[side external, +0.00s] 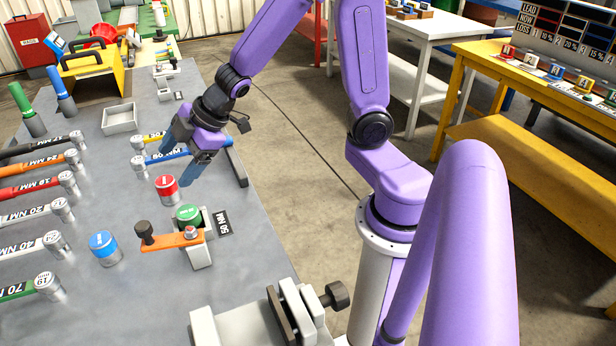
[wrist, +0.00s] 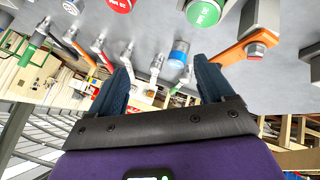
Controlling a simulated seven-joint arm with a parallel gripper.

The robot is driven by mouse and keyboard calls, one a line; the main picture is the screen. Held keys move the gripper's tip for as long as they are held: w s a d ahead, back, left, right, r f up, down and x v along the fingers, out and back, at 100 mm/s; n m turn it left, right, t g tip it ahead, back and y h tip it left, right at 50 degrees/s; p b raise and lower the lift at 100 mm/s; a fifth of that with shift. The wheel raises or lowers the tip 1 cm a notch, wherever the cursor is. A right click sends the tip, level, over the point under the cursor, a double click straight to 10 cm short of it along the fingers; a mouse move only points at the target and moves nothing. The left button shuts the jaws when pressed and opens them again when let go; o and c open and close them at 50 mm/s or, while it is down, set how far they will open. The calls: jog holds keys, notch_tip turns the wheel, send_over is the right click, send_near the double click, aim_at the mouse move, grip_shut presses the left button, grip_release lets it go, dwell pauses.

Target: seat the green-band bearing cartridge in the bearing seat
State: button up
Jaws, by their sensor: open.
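The green-band cartridge (side external: 188,214) stands upright by the bearing seat (side external: 200,254), a pale block with an orange lever (side external: 170,240) across its front. The lever and block hide its lower part, so I cannot tell how deep it sits. In the wrist view, its green top (wrist: 203,12) shows at the upper edge beside the grey block (wrist: 258,22) and the orange lever (wrist: 232,54). My gripper (side external: 177,164) is open and empty, above the bench and behind the green-band cartridge in the side view. In the wrist view, its fingers (wrist: 161,68) are spread apart with nothing between them.
A red-topped cartridge (side external: 167,188) stands close to my gripper. A blue-topped cartridge (side external: 104,247) stands left of the seat. Several torque wrenches (side external: 35,188) line the left side. A vise (side external: 285,315) stands in front, and a grey tray (side external: 120,120) farther back.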

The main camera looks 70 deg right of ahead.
jog(key=s+d+g+h, duration=0.1)
jog(key=s+g, duration=0.2)
jog(key=s, duration=1)
jog(key=s+d+m+g+h, duration=0.1)
jog(key=s+g+h, duration=0.1)
jog(key=s, duration=1.1)
jog(key=shift+d+r+g, duration=0.3)
jog(key=shift+r+g, duration=0.1)
jog(key=shift+g, duration=0.5)
jog(key=shift+c, duration=0.3)
